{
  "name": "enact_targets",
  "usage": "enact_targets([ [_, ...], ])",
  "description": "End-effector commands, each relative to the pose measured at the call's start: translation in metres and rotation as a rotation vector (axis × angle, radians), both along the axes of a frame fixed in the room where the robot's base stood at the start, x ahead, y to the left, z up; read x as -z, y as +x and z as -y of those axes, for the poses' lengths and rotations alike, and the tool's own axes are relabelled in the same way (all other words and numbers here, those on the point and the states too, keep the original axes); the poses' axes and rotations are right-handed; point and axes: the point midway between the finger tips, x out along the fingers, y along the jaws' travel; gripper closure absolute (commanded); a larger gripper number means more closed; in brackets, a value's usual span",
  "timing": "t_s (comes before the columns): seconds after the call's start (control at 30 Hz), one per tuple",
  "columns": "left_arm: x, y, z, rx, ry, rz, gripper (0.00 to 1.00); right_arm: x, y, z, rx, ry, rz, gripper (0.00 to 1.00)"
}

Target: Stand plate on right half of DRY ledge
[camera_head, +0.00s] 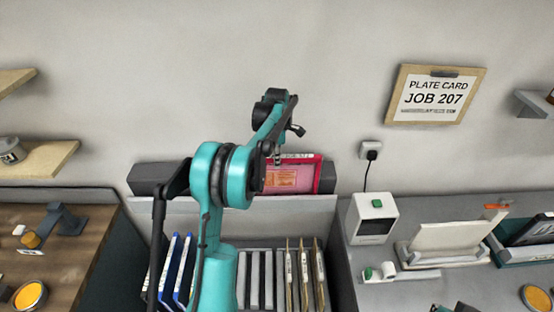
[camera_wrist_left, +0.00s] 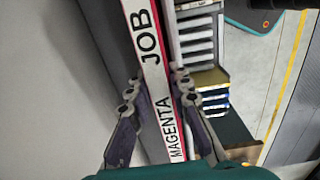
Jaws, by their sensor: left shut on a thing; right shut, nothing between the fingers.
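The plate is magenta-pink with an orange panel (camera_head: 300,179) in the head view. It is upright in front of the right part of a long dark ledge (camera_head: 150,178) on the back wall; I cannot tell whether they touch. No DRY label is readable. My left gripper (camera_head: 277,157) is shut on the plate, partly hidden by its own arm in the head view. In the left wrist view, its fingers (camera_wrist_left: 157,90) lie either side of the plate's white edge strip (camera_wrist_left: 158,75), marked JOB and MAGENTA. My right gripper is not in view.
Below the ledge is a rack with blue-edged plates (camera_head: 182,268), grey dividers and several tan-edged plates (camera_head: 304,272). A white device (camera_head: 372,218) and a stand with a pale panel (camera_head: 447,238) occupy the right counter. A JOB 207 card (camera_head: 434,95) hangs above.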

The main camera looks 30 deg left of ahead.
Motion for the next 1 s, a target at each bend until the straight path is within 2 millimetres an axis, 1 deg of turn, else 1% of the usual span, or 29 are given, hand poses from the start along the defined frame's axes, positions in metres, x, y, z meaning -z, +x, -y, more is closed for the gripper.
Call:
enact_targets([
  [0.2, 0.005, 0.000, 0.000, 0.000, 0.000, 0.000, 1.00, 0.005, 0.000, 0.000, 0.000, 0.000, 0.000, 1.00],
  [0.47, 0.006, 0.000, 0.000, 0.000, -0.001, -0.001, 1.00, 0.005, 0.000, 0.000, 0.000, 0.000, 0.000, 1.00],
  [0.5, 0.006, 0.000, 0.000, 0.000, -0.001, -0.001, 0.75, 0.005, 0.000, 0.000, 0.000, 0.000, 0.000, 1.00],
  [0.57, 0.006, 0.000, 0.000, 0.000, -0.001, -0.001, 0.59, 0.005, 0.000, 0.000, 0.000, 0.000, 0.000, 1.00],
  [0.6, 0.006, 0.000, 0.000, 0.000, -0.001, -0.001, 0.56, 0.005, 0.000, 0.000, 0.000, 0.000, 0.000, 1.00],
  [0.87, 0.005, 0.000, 0.000, 0.000, 0.000, 0.000, 0.56, 0.005, 0.000, 0.000, 0.000, 0.000, 0.000, 1.00],
  [0.97, 0.000, 0.000, 0.000, 0.000, 0.000, 0.000, 0.56, 0.005, 0.000, 0.000, 0.000, 0.000, 0.000, 1.00],
  [1.0, -0.005, 0.000, 0.000, 0.000, 0.000, 0.000, 0.56, 0.005, 0.000, 0.000, 0.000, 0.000, 0.000, 1.00],
])
